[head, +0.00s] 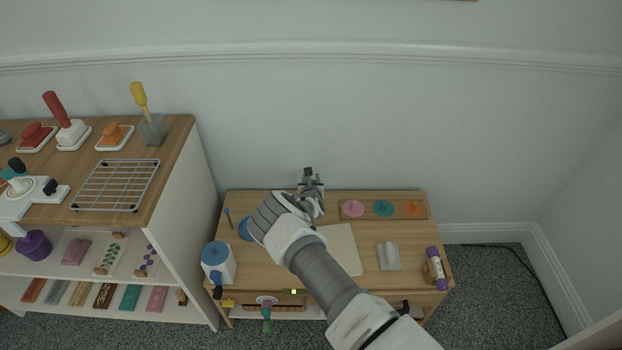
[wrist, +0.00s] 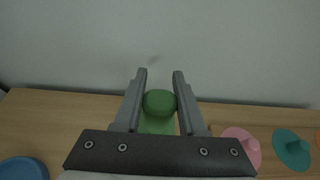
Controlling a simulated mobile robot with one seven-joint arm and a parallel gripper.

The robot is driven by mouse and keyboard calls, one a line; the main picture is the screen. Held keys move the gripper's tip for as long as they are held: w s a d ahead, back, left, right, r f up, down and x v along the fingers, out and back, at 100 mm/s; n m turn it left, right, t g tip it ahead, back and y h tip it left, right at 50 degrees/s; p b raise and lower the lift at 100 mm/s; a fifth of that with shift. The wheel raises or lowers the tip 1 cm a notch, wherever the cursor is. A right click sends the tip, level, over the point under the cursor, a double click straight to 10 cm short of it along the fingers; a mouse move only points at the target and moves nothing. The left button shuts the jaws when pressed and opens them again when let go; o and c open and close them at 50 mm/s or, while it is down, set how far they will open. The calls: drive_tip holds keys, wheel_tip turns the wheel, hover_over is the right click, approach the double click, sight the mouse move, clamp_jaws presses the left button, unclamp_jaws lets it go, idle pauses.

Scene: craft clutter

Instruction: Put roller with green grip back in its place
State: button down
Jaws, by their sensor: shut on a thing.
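My gripper (head: 312,182) is over the back of the low wooden table (head: 300,208), near the wall. In the wrist view the two fingers (wrist: 160,88) are closed on a rounded green piece (wrist: 159,102), apparently the roller's green grip. Lighter green shows just below it. The rest of the held thing is hidden by the gripper body, and in the head view the hand hides it. A pale grey block (head: 388,256) stands on the table's right part. I cannot tell which spot is the roller's place.
A board with pink (head: 353,208), teal (head: 383,208) and orange knobs lies at the back right. A cream sheet (head: 343,247), a purple roller (head: 435,263) and a blue-lidded white jar (head: 217,262) are also there. A cluttered shelf (head: 170,190) stands left.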

drive_tip(key=shift+f, duration=0.1)
drive_tip(key=shift+c, duration=2)
unclamp_jaws()
drive_tip(key=shift+f, duration=0.1)
drive_tip(key=shift+s, duration=0.1)
drive_tip(key=shift+s+r+p, duration=0.35)
drive_tip(key=shift+s+r, duration=0.05)
drive_tip(key=shift+s, duration=0.05)
drive_tip(key=p+v, duration=0.5)
drive_tip(key=v, duration=1.1)
drive_tip(key=shift+p, duration=0.4)
drive_tip(key=shift+s, duration=0.15)
